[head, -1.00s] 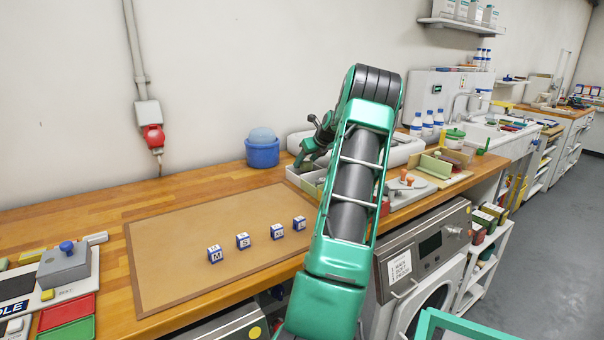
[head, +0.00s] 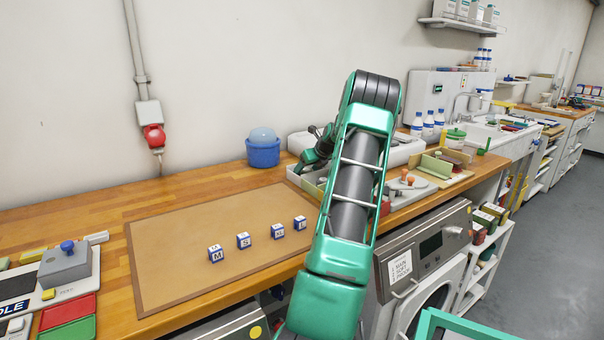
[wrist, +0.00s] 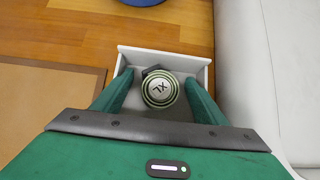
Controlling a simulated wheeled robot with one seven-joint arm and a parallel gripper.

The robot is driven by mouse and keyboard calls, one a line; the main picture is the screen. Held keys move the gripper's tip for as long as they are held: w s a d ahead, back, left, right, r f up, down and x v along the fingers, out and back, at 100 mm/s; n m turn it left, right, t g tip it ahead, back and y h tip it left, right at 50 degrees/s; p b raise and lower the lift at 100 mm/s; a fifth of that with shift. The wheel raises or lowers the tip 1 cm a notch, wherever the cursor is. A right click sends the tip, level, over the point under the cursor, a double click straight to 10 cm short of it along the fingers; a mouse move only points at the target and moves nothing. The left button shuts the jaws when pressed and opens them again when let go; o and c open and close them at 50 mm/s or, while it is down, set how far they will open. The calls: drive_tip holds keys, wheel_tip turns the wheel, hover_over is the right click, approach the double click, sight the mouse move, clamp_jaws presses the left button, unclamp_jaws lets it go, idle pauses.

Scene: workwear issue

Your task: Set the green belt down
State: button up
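The green belt (wrist: 160,90) is a small round coil with green and pale rings and an "XL" mark on top. In the wrist view it sits inside a white-walled compartment (wrist: 165,52), near a small dark piece at its back. My gripper (wrist: 159,77) reaches down into the compartment with one finger on each side of the coil. Gaps show between the fingers and the belt, so it is open around it. In the head view my gripper (head: 308,160) is low at the tray (head: 303,183), partly behind my arm, and the belt cannot be made out.
A brown mat (head: 190,225) with several lettered cubes lies left of the tray. A blue tub (head: 263,154) stands behind. A pale box (wrist: 240,60) rises close on the right of the compartment. The mat's left part is clear.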

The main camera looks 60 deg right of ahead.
drive_tip(key=v, duration=1.2)
drive_tip(key=w+a+n+g+y, duration=0.3)
drive_tip(key=a+n, duration=1.3)
drive_tip(key=a, duration=1.3)
drive_tip(key=s+a+f+n+g, duration=0.2)
drive_tip(key=s+a+n, duration=0.7)
drive_tip(key=a, duration=0.3)
drive_tip(key=s+a+f+n+g, duration=0.2)
drive_tip(key=s+a+f+n, duration=0.1)
drive_tip(key=s+a+n, duration=0.6)
drive_tip(key=s+a, duration=0.2)
drive_tip(key=a, duration=0.2)
drive_tip(key=shift+a+f+n+y, duration=0.15)
drive_tip(key=shift+f+n+y, duration=0.1)
drive_tip(key=shift+n+y, duration=0.15)
drive_tip(key=shift+s, duration=0.1)
